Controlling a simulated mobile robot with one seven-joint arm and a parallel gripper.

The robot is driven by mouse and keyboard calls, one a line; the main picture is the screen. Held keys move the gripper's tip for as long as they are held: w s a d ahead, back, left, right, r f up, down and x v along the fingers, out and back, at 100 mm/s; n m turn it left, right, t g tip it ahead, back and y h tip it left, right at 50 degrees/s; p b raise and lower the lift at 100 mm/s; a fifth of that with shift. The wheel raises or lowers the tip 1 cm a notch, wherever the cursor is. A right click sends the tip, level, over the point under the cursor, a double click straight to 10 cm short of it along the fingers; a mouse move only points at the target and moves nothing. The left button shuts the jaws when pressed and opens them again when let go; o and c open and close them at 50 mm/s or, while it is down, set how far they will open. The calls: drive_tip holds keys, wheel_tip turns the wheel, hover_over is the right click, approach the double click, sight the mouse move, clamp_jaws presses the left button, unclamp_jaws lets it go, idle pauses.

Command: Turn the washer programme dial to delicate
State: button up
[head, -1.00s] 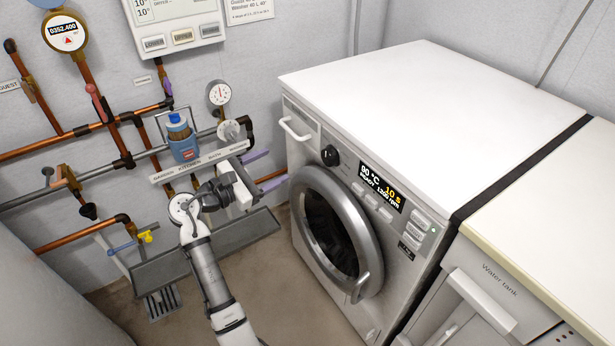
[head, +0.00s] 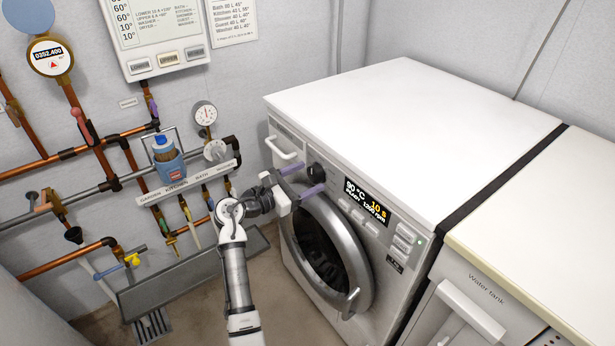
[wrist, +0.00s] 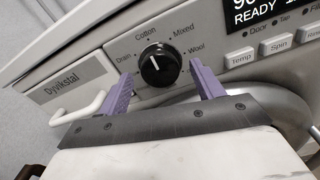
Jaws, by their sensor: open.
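The washer (head: 410,100) has a round black programme dial (head: 316,172) on its front panel, left of the display. The wrist view shows the dial (wrist: 160,65) up close, with labels Drain, Cotton, Mixed and Wool around its upper side. Its white mark points up and slightly left, roughly towards Cotton. No "delicate" label is visible. My gripper (head: 303,178) is open in front of the dial. In the wrist view its purple fingers (wrist: 161,84) stand on either side of the dial, with a gap each side. Contact is not visible.
The lit display (head: 366,203) reads 90 °C, READY, and several buttons (wrist: 240,58) sit below it. The round door (head: 330,250) is just under the dial. A white drawer handle (head: 283,152) is at left. Pipes and a blue-capped container (head: 166,160) are on the wall.

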drive_tip(key=shift+w+d, duration=0.3)
drive_tip(key=shift+d, duration=0.1)
drive_tip(key=c, duration=1)
drive_tip(key=shift+m, duration=0.3)
